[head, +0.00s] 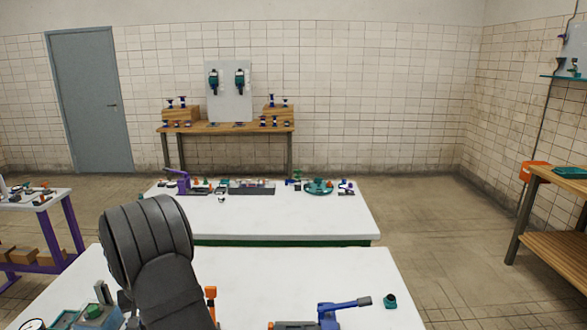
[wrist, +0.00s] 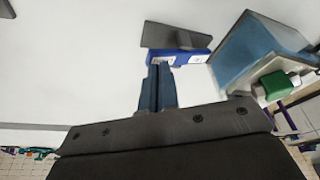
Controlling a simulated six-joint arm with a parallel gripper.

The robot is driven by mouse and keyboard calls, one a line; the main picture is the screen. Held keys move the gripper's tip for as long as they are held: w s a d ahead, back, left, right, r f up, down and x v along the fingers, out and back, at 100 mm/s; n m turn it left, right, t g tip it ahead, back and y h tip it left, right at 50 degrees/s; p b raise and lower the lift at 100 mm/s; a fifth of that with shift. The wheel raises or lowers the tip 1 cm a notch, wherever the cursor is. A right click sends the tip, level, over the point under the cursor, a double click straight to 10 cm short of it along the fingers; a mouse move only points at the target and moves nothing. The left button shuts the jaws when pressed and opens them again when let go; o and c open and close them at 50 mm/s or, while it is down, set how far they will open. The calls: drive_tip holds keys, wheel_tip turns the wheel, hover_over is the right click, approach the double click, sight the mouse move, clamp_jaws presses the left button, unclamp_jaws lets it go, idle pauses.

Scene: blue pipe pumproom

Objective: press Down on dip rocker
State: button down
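My gripper (wrist: 158,67) shows in the wrist view, its two narrow blue-grey fingers side by side with no clear gap, nothing seen between them. The fingertips overlap a blue bar with a small white label (wrist: 193,57); I cannot tell whether they touch it. A dark grey plate (wrist: 165,36) adjoins the bar. No readable Down mark shows, so I cannot tell which part is the dip rocker. To the right is a blue-topped housing (wrist: 250,50) with a green block (wrist: 276,86).
The near white table (head: 370,275) carries a blue-handled device (head: 328,315), a small teal cup (head: 390,301) and an orange upright piece (head: 211,300). A teal-blue box (head: 95,314) stands at the lower left. A second white table (head: 290,218) with several devices lies beyond.

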drive_tip(key=shift+f, duration=1.1)
drive_tip(key=shift+r, duration=4.35)
drive_tip(key=shift+f, duration=0.15)
wheel_tip(320, 180, down, 8)
drive_tip(key=shift+f, duration=0.15)
